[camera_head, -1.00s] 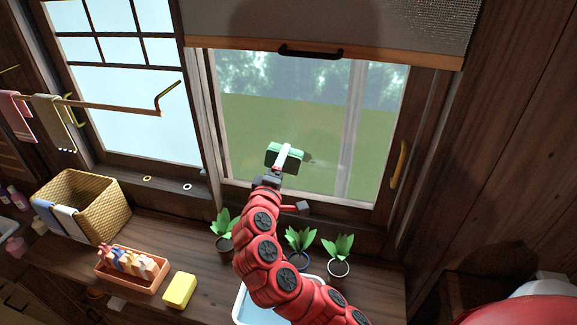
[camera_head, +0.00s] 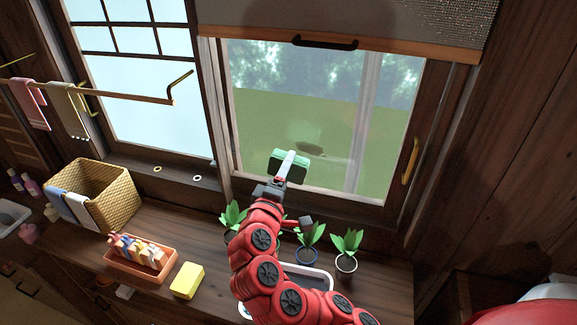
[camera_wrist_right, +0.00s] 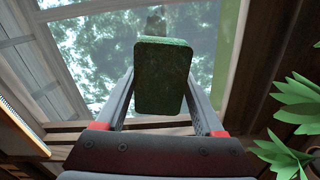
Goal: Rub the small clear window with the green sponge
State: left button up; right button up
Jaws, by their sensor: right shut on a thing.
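The green sponge (camera_head: 288,165) is held in my right gripper (camera_head: 283,176), which is shut on it, in front of the clear window (camera_head: 310,120). In the right wrist view the sponge (camera_wrist_right: 163,76) sits between the two fingers (camera_wrist_right: 160,100), with the window pane (camera_wrist_right: 110,50) behind it. A faint reflection of the sponge shows in the pane to its right in the head view. I cannot tell whether the sponge touches the glass. My left gripper is not in view.
Potted plants (camera_head: 347,243) stand on the wooden counter below the window, close to my right arm. A yellow sponge (camera_head: 187,280), an orange tray (camera_head: 140,262) and a wicker basket (camera_head: 118,196) stand to the left. A blind (camera_head: 350,18) with a handle hangs above.

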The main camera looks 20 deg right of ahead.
jog(key=v, duration=0.3)
jog(key=shift+b, duration=0.3)
jog(key=shift+w, duration=0.1)
dwell(0.5)
jog(key=x, duration=0.7)
jog(key=shift+x, duration=0.95)
dwell(0.8)
